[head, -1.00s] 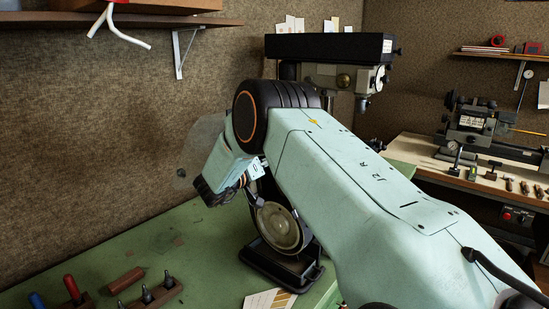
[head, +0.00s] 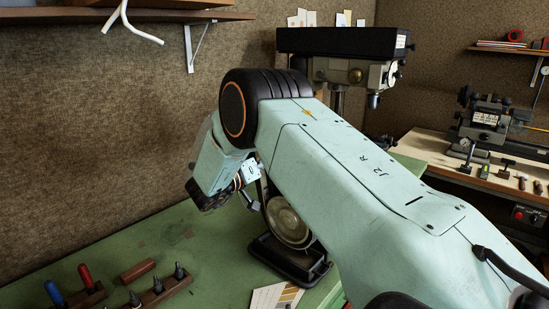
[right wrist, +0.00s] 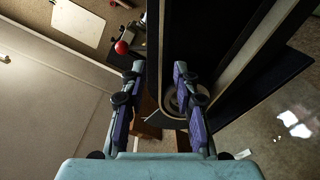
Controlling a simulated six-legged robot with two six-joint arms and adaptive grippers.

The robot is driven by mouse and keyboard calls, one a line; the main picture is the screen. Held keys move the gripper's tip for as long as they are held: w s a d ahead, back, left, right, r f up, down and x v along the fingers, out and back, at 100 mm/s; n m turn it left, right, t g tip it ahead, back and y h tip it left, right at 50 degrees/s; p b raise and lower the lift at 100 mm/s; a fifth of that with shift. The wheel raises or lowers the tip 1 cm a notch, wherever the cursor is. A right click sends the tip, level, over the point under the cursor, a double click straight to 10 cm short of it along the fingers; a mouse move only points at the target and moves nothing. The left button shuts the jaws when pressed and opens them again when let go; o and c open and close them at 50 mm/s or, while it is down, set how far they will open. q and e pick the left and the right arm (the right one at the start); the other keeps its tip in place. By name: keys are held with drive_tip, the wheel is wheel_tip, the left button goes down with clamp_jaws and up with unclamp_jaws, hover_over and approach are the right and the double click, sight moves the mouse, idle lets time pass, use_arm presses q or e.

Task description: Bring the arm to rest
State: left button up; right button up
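My right arm (head: 365,180), marked "J2 R", fills the middle and right of the head view. Its bent forward joint (head: 237,110) is over the green bench, and a short wrist section (head: 215,165) hangs down from it. In the right wrist view my right gripper (right wrist: 158,92) has its two dark purple fingers apart, one on each side. I see nothing held between them. A black, pale-edged strip and a brown patch show behind the fingers. In the head view the right fingertips are not clear. My left gripper is not in view.
A round-faced machine on a black base (head: 290,258) stands on the green bench (head: 130,238), close behind the arm. A drill press (head: 345,42) is at the back. A rack holds several tools (head: 160,288) at front left. A small lathe (head: 490,120) stands at right.

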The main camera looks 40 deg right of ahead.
drive_tip(key=shift+a, duration=0.4)
drive_tip(key=shift+f, duration=0.1)
